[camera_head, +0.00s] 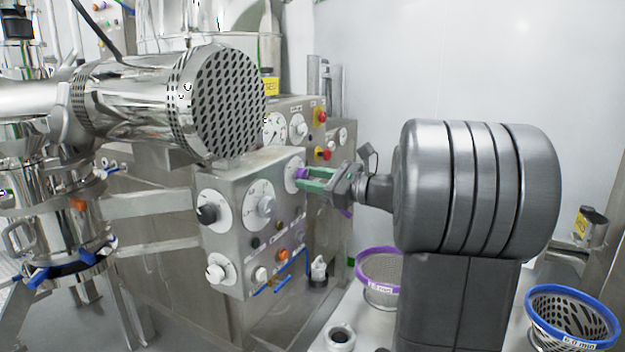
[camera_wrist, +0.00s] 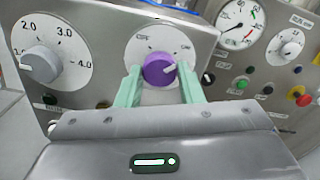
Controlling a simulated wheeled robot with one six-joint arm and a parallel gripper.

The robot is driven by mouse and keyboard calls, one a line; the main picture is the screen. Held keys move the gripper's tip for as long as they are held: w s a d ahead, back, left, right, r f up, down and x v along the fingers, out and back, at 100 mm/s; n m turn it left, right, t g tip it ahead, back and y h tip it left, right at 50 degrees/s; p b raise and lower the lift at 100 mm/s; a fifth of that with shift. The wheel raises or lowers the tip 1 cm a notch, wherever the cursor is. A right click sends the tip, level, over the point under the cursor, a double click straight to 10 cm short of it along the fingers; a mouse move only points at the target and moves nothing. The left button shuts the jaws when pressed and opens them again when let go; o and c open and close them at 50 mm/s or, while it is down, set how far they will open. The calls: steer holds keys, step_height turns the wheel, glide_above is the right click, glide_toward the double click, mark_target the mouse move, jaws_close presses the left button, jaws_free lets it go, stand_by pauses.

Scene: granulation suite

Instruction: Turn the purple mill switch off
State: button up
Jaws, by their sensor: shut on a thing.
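The purple mill switch (camera_wrist: 159,69) is a round knob on a white dial plate (camera_wrist: 163,40) marked OFF and ON, in the upper middle of the wrist view. Its white pointer aims to the upper right, toward the ON side. My gripper (camera_wrist: 160,80) has its green fingers on either side of the knob and is shut on it. In the head view, my gripper (camera_head: 309,178) reaches the right end of the steel control panel (camera_head: 232,190), where a little of the purple knob (camera_head: 303,173) shows between the fingers.
A grey knob (camera_wrist: 41,64) with a numbered dial sits left of the switch. Sieves with purple (camera_head: 379,251) and blue rims (camera_head: 571,291) stand lower right.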

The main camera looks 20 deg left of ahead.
steer(key=shift+f+n+b, duration=0.1)
steer(key=shift+n+b, duration=0.2)
steer(key=shift+n, duration=0.1)
steer(key=shift+n+b, duration=7.45)
steer(key=shift+n, duration=1.15)
steer(key=o, duration=1)
